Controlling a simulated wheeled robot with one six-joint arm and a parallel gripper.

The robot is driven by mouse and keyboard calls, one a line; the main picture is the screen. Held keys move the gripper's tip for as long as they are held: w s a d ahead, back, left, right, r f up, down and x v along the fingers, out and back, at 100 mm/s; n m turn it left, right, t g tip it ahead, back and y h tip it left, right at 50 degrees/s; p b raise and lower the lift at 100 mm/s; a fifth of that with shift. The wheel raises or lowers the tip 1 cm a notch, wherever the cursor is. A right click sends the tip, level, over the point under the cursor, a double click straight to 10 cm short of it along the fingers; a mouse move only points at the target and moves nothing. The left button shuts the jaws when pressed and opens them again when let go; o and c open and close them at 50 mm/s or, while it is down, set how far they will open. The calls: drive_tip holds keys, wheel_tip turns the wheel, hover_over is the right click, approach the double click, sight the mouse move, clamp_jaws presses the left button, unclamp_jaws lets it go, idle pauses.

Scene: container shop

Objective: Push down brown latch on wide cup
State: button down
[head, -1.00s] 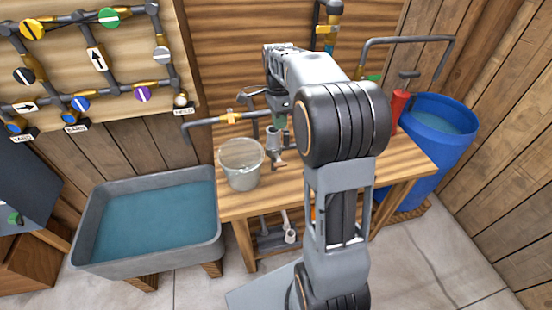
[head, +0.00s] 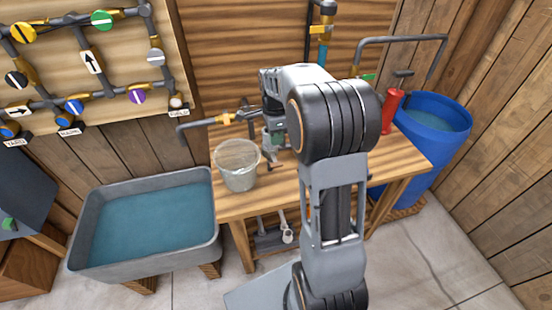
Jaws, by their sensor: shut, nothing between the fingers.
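A wide clear cup (head: 237,172) stands upright at the left front of the wooden workbench. I cannot make out a brown latch on it. A small brown piece (head: 272,167) shows just right of the cup on the bench, too small to identify. My gripper (head: 270,153) is low over the bench, right of the cup and apart from its wall. It is small and partly hidden by my arm, and appears shut and empty.
A grey pipe with a brass fitting (head: 226,119) runs behind the cup. A water-filled grey trough (head: 217,240) stands left of the workbench (head: 232,207). A red cylinder (head: 392,104) and a blue barrel (head: 432,150) are to the right. My arm hides the bench's middle.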

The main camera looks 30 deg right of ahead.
sight(277, 164)
drive_tip(key=f, duration=0.5)
drive_tip(key=s+f+p, duration=0.1)
drive_tip(key=f, duration=0.2)
drive_tip(key=shift+a+f, duration=0.1)
drive_tip(key=shift+f, duration=0.2)
